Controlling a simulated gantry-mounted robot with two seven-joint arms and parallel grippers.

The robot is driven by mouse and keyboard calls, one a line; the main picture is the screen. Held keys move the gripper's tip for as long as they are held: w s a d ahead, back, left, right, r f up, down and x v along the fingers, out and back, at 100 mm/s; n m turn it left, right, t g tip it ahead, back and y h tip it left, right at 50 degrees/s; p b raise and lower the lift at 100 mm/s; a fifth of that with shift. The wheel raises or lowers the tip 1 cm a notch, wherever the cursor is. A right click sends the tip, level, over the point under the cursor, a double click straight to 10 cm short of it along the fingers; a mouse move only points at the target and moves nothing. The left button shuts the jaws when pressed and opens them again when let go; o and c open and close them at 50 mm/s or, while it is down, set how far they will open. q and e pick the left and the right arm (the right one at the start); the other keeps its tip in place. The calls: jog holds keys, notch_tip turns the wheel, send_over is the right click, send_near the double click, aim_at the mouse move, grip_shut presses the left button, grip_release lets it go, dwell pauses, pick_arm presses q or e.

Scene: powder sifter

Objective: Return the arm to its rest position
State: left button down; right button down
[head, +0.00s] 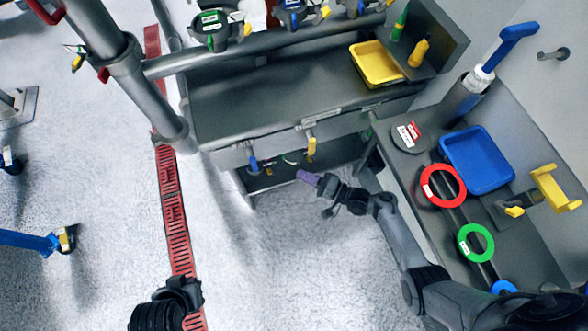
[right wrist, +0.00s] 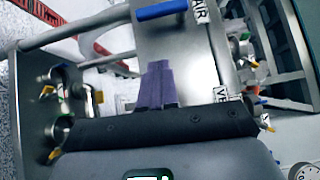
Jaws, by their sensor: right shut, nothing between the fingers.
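My right gripper (head: 308,177) has purple fingers and reaches up and left from the lower right in the head view. It is over the floor in front of the grey sifter cabinet (head: 290,90), with nothing held. In the right wrist view its purple fingers (right wrist: 157,84) lie together, shut and empty. A black part of my left arm shows at the bottom left of the head view. The fingers of my left gripper do not show.
A grey side bench (head: 440,220) at right carries a blue tray (head: 478,160), a red ring (head: 443,170) and a green ring (head: 461,245). A yellow tray (head: 377,66) is on the cabinet. A red floor grate (head: 174,215) runs at left. Open floor (head: 290,270) lies between.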

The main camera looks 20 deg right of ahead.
jog(key=shift+s+d, duration=0.2)
jog(key=shift+s, duration=0.2)
jog(key=shift+f, duration=0.1)
